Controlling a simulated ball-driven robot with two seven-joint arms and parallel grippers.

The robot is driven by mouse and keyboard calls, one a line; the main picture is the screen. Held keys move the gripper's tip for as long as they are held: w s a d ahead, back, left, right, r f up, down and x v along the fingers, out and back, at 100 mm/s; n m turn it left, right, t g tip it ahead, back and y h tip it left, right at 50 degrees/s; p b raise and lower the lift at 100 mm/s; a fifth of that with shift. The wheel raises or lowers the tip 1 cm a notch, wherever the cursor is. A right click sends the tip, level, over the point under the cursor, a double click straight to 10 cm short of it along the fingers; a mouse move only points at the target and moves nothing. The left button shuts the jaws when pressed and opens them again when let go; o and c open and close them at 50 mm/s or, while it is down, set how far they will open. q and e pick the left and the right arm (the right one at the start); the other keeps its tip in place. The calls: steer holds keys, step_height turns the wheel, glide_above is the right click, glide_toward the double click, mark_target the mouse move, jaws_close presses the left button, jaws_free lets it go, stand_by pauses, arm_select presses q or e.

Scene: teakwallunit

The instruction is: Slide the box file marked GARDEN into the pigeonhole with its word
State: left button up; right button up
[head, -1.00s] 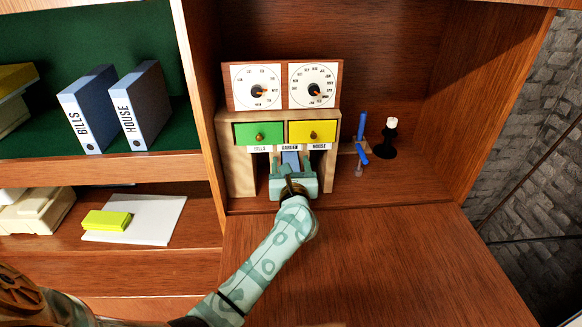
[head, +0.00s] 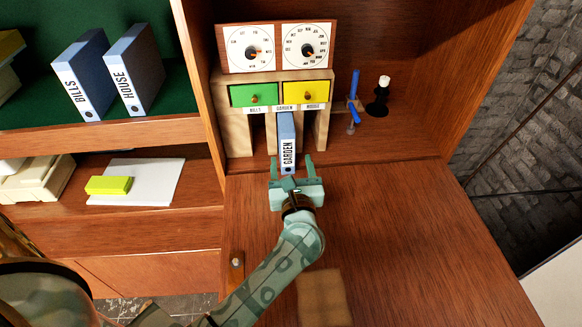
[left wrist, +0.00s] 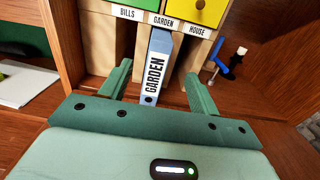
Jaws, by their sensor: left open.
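The blue box file marked GARDEN (head: 287,150) stands upright in the middle pigeonhole, under the GARDEN label (head: 284,108). Its white lettered spine faces me, and its front end shows at the opening. It also shows in the left wrist view (left wrist: 157,72), between the fingers but beyond them. My left gripper (head: 291,165) is open and empty, just in front of the file's spine. In the left wrist view its two fingers (left wrist: 161,85) stand apart on either side of the spine. My right gripper is not seen.
Box files marked BILLS (head: 83,78) and HOUSE (head: 133,72) stand on the green-backed shelf at left. A blue stand (head: 353,105) and a black candlestick (head: 377,100) are right of the pigeonholes. The wooden flap (head: 400,225) in front is largely clear.

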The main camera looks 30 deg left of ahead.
arm_select(q)
steer(key=shift+v, duration=0.75)
